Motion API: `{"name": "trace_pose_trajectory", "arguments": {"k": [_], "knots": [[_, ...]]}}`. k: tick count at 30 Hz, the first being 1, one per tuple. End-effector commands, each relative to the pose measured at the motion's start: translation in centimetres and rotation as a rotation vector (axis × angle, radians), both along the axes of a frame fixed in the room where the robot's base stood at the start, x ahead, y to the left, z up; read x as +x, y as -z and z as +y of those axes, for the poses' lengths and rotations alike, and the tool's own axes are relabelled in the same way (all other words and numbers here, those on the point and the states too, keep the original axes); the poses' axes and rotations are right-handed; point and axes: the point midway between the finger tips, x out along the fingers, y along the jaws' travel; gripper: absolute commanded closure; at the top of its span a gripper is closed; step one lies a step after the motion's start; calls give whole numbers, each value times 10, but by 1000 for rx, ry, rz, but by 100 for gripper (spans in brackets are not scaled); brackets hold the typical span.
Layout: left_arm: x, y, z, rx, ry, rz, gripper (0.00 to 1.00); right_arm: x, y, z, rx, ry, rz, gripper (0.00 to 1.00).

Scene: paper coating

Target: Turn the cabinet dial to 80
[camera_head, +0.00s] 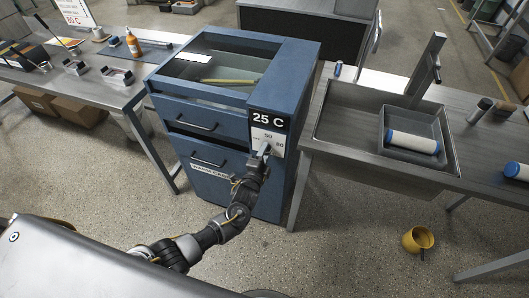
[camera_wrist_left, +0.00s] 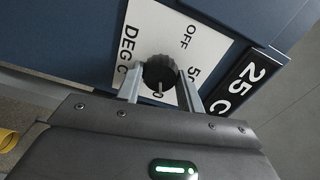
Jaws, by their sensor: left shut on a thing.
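The blue cabinet (camera_head: 225,185) stands in the middle of the head view. Its dial plate (camera_head: 277,140) is white with printed numbers, among them 50 and 80, and sits below a black display (camera_head: 268,121) reading 25 C. The dark round dial (camera_wrist_left: 158,72) shows in the left wrist view on the white plate, which reads OFF, 50 and DEG C there. My left gripper (camera_wrist_left: 160,85) has its two fingers on either side of the dial, shut on it. In the head view the left gripper (camera_head: 263,150) covers the dial. My right gripper is not in view.
A metal table with a sink (camera_head: 345,130) and a grey tray (camera_head: 412,152) holding a white roller stands right of the cabinet. A left table (camera_head: 100,85) holds an orange bottle (camera_head: 133,43). A yellow mug (camera_head: 417,239) is on the floor. The floor before the cabinet is otherwise clear.

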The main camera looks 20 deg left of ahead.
Motion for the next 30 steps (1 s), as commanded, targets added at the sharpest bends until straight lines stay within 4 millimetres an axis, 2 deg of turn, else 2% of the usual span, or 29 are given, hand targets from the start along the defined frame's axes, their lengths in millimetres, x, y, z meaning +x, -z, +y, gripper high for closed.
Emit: {"name": "trace_pose_trajectory", "arguments": {"k": [19,20,24,30], "knots": [[0,0,-1,54,2,-3,85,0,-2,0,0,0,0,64],[0,0,-1,54,2,-3,61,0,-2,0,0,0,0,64],[0,0,-1,53,1,-3,43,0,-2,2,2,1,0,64],[0,0,0,52,1,-3,41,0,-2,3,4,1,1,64]]}}
